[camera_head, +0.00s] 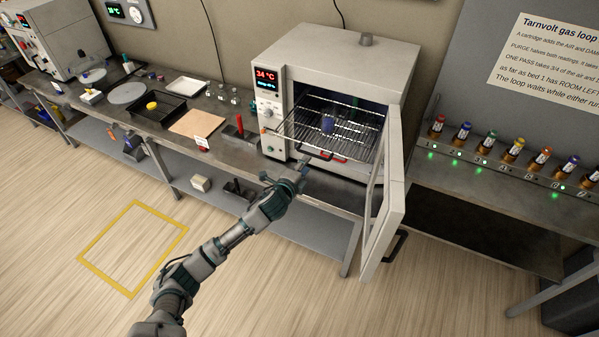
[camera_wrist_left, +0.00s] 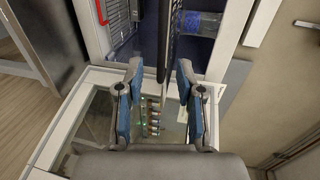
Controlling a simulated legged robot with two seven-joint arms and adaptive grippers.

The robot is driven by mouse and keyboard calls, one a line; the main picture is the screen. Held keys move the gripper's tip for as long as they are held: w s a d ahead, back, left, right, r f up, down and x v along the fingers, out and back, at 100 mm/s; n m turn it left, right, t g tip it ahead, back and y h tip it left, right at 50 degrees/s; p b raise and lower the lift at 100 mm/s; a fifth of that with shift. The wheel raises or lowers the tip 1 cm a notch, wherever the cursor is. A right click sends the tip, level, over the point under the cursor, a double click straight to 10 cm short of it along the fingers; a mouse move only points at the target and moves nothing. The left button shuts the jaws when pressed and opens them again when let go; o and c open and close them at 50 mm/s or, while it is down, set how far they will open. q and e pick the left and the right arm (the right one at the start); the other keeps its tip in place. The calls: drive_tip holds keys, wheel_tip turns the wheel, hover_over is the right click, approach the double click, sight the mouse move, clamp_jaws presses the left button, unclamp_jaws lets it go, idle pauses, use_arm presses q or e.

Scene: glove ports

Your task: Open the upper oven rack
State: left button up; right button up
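The oven (camera_head: 335,65) stands on the bench with its door (camera_head: 385,215) swung wide open to the right. The upper rack (camera_head: 315,122), a wire shelf, sticks partly out of the oven front. A blue container (camera_head: 328,124) shows at the rack; a blue cylinder (camera_wrist_left: 200,22) also shows in the left wrist view. My left gripper (camera_head: 304,169) is just below the rack's dark front handle (camera_head: 314,153). In the left wrist view, the gripper (camera_wrist_left: 158,75) has its fingers apart, with a dark bar (camera_wrist_left: 166,40) between or just beyond the tips; contact is unclear. My right gripper is out of view.
A red handle (camera_head: 334,157) shows low in the oven and in the left wrist view (camera_wrist_left: 102,12). Several coloured cartridges (camera_head: 486,142) stand right of the door. Trays (camera_head: 158,107) and a tan board (camera_head: 197,123) lie left. The floor in front is clear.

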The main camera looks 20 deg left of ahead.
use_arm(q)
drive_tip(key=v, duration=0.4)
drive_tip(key=shift+a, duration=0.1)
idle(0.3)
